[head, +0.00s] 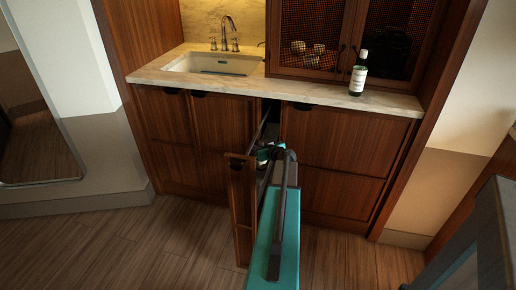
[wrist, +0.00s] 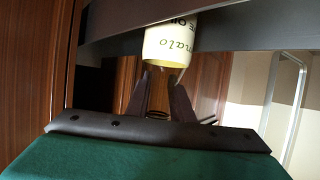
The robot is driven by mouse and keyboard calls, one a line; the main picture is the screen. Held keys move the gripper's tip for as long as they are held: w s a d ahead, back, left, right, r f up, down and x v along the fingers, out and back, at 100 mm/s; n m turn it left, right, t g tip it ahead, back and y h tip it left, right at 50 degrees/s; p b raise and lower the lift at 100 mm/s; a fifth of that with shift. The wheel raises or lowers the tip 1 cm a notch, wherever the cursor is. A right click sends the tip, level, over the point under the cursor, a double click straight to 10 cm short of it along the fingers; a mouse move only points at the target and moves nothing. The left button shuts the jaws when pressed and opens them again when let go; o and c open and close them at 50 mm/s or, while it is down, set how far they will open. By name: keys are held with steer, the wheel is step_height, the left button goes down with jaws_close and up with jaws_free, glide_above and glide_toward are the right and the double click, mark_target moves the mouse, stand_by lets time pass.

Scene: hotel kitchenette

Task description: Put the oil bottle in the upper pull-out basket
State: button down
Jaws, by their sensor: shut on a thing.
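In the wrist view my gripper (wrist: 159,98) is shut on the brown neck of the oil bottle (wrist: 172,42). Its cream label, with part of the word "OIL", shows upside down beyond the fingers. In the head view my gripper (head: 271,153) is at the opened narrow pull-out, between the cabinet fronts and behind the pull-out's wooden front (head: 242,205). Dark grey rails (wrist: 235,38) show on both sides of the label in the wrist view. I cannot tell whether the bottle's base rests on the upper basket; its lower part is out of view.
Another dark bottle with a white label (head: 358,75) stands on the counter (head: 318,94) at the right. A sink (head: 215,65) with a tap (head: 226,35) is at the left. Closed cabinet fronts flank the pull-out. The wood floor (head: 100,240) at the left is clear.

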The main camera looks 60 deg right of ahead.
steer(key=shift+f, duration=0.25)
steer(key=c, duration=1.5)
jaws_free()
steer(key=b+v, duration=0.1)
steer(key=v, duration=1.1)
steer(key=shift+a+f+b, duration=0.1)
steer(key=shift+b, duration=0.25)
